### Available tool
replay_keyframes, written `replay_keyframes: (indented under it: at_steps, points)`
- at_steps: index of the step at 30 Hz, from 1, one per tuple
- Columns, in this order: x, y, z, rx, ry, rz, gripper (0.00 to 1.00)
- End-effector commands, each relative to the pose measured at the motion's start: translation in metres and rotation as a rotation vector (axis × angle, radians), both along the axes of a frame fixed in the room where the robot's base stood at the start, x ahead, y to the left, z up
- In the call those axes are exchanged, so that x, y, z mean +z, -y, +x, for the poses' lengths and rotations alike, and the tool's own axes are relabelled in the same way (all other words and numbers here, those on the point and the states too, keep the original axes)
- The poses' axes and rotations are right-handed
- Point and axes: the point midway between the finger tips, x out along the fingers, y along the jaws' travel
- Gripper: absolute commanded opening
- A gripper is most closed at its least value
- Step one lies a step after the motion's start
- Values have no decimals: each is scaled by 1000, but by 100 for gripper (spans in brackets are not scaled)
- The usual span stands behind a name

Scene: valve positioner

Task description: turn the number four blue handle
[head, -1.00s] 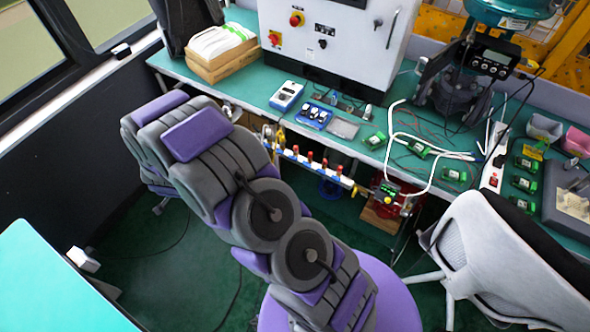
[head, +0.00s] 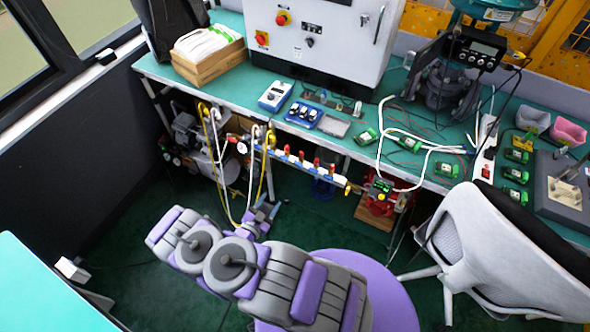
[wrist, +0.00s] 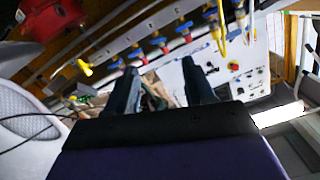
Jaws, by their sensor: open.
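The valve manifold (head: 305,163) is a pale bar with several small red handles (head: 316,163) under the front edge of the bench. Blue parts show along the bar beside the red, but I cannot read any numbers. In the wrist view the manifold (wrist: 150,45) runs slantwise across the top, beyond my fingers. My gripper (wrist: 160,72) is open, its two dark fingers apart, with nothing held between them. In the head view my gripper (head: 262,212) is small and partly hidden by my arm, below the manifold's left end and apart from the handles.
Yellow and white hoses (head: 230,190) hang at the manifold's left end, close to my gripper. A white office chair (head: 480,235) stands at the right. The green bench (head: 235,75) carries meters and a grey cabinet (head: 330,45). Open green floor lies below the manifold.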

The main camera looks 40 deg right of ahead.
Motion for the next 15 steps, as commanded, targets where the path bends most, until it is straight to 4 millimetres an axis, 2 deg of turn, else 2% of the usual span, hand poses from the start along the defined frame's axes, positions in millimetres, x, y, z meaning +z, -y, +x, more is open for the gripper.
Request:
replay_keyframes:
  at_steps: [6,11,15]
  points:
    - [5,13,-12,-5,16,-79,53]
    - [5,29,-5,-8,17,-78,53]
    - [4,54,4,-10,17,-76,53]
